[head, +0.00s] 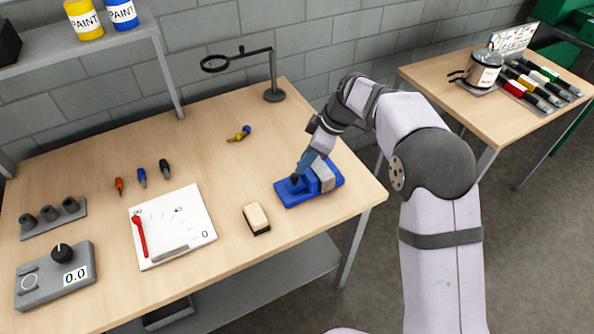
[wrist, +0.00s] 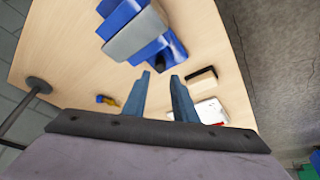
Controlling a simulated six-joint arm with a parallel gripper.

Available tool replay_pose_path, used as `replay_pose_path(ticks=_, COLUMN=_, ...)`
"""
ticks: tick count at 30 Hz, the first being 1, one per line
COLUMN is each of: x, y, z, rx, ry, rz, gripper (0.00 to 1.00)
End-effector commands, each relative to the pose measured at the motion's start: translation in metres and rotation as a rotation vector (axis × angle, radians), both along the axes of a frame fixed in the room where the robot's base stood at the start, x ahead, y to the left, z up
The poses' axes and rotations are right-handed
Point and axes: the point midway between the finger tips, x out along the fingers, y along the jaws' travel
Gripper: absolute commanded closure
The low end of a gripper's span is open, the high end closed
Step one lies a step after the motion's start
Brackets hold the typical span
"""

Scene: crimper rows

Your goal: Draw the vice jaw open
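The vice has a blue base (head: 291,197), with a grey jaw block (head: 323,174) between blue parts, near the right end of the workbench. A small dark knob (head: 294,179) stands at its left end. In the wrist view the blue vice body (wrist: 122,17), the grey block (wrist: 135,35) and the dark knob (wrist: 157,62) lie ahead of the fingers. My gripper (head: 302,167) points down at the knob end of the vice. Its blue fingers (wrist: 160,76) are apart, with the knob just past the tips. I cannot tell whether they touch it.
A sanding-block-like eraser (head: 257,218) lies left of the vice, and a white board (head: 172,226) farther left. A yellow-blue item (head: 239,134) and a magnifier stand (head: 273,94) are behind. The bench's right edge is close to the vice.

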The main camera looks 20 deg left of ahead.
Motion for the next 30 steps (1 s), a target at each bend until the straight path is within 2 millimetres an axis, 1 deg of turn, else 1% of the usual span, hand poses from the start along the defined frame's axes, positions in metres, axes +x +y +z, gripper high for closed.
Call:
replay_pose_path(ticks=9, x=-0.001, y=0.015, z=-0.035, rx=-0.002, ry=0.004, rz=-0.001, gripper=0.75)
replay_pose_path(ticks=15, x=-0.001, y=0.022, z=-0.053, rx=-0.002, ry=0.002, rz=-0.001, gripper=0.75)
replay_pose_path(ticks=19, x=0.000, y=0.024, z=-0.058, rx=-0.001, ry=0.000, rz=-0.002, gripper=0.75)
replay_pose_path(ticks=27, x=0.000, y=0.024, z=-0.060, rx=-0.001, ry=0.000, rz=-0.002, gripper=0.75)
replay_pose_path(ticks=29, x=0.000, y=0.024, z=-0.060, rx=-0.001, ry=0.000, rz=-0.002, gripper=0.89)
replay_pose_path(ticks=30, x=0.000, y=0.024, z=-0.060, rx=-0.001, ry=0.000, rz=-0.002, gripper=0.98)
